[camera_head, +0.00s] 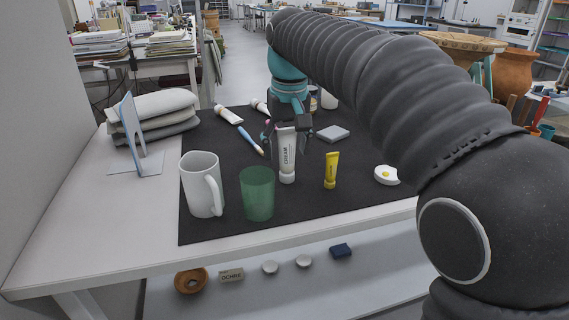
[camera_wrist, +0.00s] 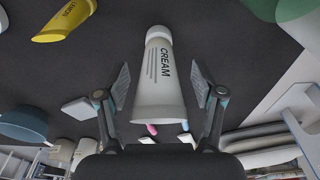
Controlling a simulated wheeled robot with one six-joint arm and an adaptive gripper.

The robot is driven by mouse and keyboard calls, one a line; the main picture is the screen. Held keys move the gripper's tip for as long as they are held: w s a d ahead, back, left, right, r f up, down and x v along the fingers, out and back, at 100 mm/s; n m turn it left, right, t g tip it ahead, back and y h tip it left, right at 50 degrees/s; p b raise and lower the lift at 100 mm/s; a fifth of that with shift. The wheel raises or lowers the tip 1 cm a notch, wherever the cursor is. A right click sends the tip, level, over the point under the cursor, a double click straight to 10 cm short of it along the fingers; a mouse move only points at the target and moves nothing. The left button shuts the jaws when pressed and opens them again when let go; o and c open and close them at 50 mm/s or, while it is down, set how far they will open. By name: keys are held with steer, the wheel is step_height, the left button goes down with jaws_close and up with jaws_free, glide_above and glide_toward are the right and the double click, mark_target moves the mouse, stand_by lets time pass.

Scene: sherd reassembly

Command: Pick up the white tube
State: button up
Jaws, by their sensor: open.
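A white tube (camera_head: 287,156) labelled "CREAM" stands upright on its cap on the dark mat (camera_head: 225,222). In the wrist view the white tube (camera_wrist: 158,85) lies between the two fingers of my gripper (camera_wrist: 163,88). The fingers are open, one on each side, with gaps to the tube. In the head view my gripper (camera_head: 291,134) is around the tube's upper part, and its far side is partly hidden behind the tube. Two more pale tubes, one of them labelled (camera_head: 228,114), lie at the back of the mat.
A yellow tube (camera_head: 331,170) stands close on the right. A green cup (camera_head: 257,194) and a white mug (camera_head: 202,184) stand front left. A white round item (camera_head: 386,175) with a yellow spot lies right. A blue-handled brush (camera_head: 251,142) and a grey block (camera_head: 333,134) lie behind.

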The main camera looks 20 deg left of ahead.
steer(key=c, duration=1.2)
steer(key=shift+r, duration=0.55)
steer(key=r, duration=0.1)
steer(key=r+p, duration=0.1)
steer(key=r, duration=0.1)
steer(key=shift+w+d+r, duration=0.35)
steer(key=shift+r, duration=0.05)
steer(key=w+d+r, duration=0.6)
steer(key=d, duration=0.2)
steer(key=shift+w+d+p, duration=0.15)
steer(key=shift+w+p, duration=0.2)
steer(key=shift+p, duration=0.1)
